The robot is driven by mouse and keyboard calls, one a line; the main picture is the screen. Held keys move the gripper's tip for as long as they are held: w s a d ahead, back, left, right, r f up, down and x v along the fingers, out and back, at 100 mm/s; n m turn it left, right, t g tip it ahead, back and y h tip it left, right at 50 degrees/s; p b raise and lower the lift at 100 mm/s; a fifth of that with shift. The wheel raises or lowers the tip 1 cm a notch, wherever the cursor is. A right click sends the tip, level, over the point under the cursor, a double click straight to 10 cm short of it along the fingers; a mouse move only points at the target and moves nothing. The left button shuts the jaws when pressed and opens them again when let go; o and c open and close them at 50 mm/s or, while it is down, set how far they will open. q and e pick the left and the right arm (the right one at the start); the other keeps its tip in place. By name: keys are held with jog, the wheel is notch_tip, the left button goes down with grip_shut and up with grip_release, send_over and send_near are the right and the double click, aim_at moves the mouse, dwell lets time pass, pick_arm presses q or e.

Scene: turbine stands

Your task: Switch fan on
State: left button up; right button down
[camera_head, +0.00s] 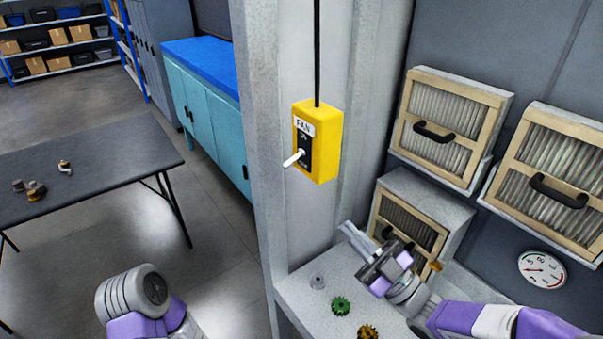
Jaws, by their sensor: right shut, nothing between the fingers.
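The yellow fan switch box (327,140), labelled FAN, hangs on a black cable in front of a pale grey wall panel. Its white toggle lever (294,158) sticks out of a black plate on the front and points down and to the left. My right gripper (346,232) is below and to the right of the box, apart from it. Its fingers are shut and empty, pointing up and left. Part of my left arm shows at the bottom left, but the left gripper is out of view.
A shelf under the switch holds a green gear (340,305), a brown gear (367,332) and a small clear piece (317,281). Framed filters (450,125) with black handles and a round gauge (541,269) are at the right. A dark table (90,165) stands left.

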jog(key=p, duration=0.6)
send_near(292, 160)
jog(key=f+x, duration=0.1)
jog(key=x, duration=0.5)
jog(key=shift+a, duration=0.5)
jog(key=shift+r, duration=0.1)
